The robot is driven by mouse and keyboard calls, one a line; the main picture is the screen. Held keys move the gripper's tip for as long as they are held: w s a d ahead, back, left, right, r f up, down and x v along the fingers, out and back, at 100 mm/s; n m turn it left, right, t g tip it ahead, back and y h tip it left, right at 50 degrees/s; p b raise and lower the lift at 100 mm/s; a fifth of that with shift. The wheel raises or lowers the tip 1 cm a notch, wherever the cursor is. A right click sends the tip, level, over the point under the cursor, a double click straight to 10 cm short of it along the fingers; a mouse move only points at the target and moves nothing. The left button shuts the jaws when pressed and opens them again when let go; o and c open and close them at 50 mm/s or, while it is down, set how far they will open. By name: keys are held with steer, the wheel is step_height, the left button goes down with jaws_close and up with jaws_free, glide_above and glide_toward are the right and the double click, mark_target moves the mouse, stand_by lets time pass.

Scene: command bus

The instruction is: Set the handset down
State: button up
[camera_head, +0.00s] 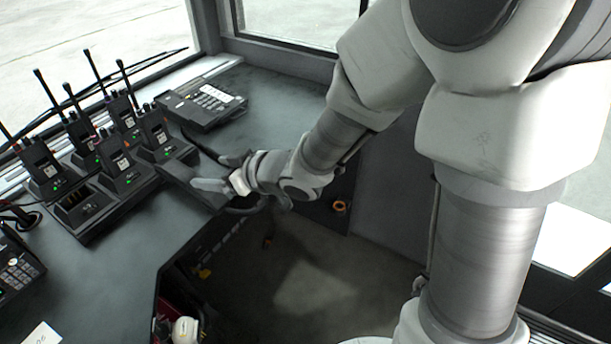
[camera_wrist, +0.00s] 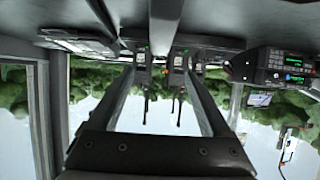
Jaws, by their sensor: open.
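Several black handsets with upright antennas stand in chargers on the dark desk (camera_head: 95,285). One handset (camera_head: 155,132) is in the charger closest to my gripper (camera_head: 208,172); another handset (camera_head: 115,162) stands to its left. I cannot tell which one the task means. A front-left charger (camera_head: 82,207) is empty. My gripper is open, low over the desk edge, right of the chargers, with no handset held between its fingers. In the wrist view, two handsets (camera_wrist: 180,62) appear upside down beyond my open fingers (camera_wrist: 162,75).
A keypad device (camera_head: 203,103) lies at the back of the desk by the window. Another keypad unit (camera_head: 14,268) is at the left edge. A white card (camera_head: 40,338) lies at the front. Bare desk lies right of the keypad device; open floor (camera_head: 300,285) lies below.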

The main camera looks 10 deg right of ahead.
steer(key=s+d+r+m+t+h, duration=0.1)
steer(key=d+r+m+h, duration=0.25)
steer(key=d, duration=0.55)
steer(key=d+r+m+t+h, duration=0.1)
steer(key=d+r+m+h, duration=0.15)
steer(key=d+h, duration=0.4)
steer(key=s+d+r+m+g, duration=0.1)
steer(key=s+d, duration=0.3)
steer(key=s, duration=0.5)
steer(key=s+d+r+m+g, duration=0.2)
steer(key=s+d+g, duration=0.2)
steer(key=s, duration=0.5)
steer(key=shift+s+r+m, duration=0.15)
steer(key=shift+s+m, duration=0.25)
step_height(320, 180, up, 15)
steer(key=p, duration=1.4)
steer(key=shift+p, duration=0.4)
